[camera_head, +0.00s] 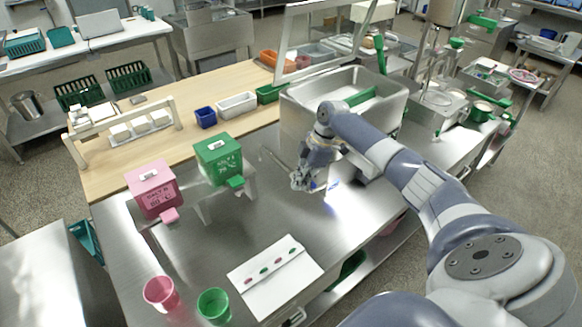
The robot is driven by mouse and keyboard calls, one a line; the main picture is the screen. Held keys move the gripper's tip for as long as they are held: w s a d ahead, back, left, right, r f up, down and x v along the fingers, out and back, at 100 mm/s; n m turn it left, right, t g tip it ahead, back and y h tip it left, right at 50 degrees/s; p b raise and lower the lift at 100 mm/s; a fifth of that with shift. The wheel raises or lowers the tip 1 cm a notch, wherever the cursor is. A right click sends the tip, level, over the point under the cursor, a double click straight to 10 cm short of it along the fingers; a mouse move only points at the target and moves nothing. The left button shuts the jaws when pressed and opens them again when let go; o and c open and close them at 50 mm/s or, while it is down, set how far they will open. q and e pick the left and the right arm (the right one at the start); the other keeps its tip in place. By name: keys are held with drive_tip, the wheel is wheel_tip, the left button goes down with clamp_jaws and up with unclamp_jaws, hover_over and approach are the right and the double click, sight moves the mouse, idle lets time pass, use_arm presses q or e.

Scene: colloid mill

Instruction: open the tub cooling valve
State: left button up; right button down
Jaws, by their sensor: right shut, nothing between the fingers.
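My right arm comes in from the lower right. Its gripper (308,180) is shut and empty, low over the steel worktop, in front of the metal tub (298,115). The tub stands at the back right of the worktop with a green bar across its inside. I cannot make out the tub cooling valve; my arm and gripper cover part of the tub's near side. A small bluish-white bright patch (331,187) shows just right of the fingers; I cannot tell whether it is a part or a light. My left gripper is not in view.
A pink box (154,188) and a green box (219,158) on stands are left of the gripper. A pink cup (161,293), a green cup (214,305) and a white card (275,278) lie nearer. The steel top (300,228) between card and gripper is clear.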

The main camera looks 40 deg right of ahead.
wheel_tip(320, 180, up, 10)
drive_tip(key=b, duration=0.2)
drive_tip(key=shift+f, duration=0.2)
drive_tip(key=shift+d, duration=0.1)
idle(0.5)
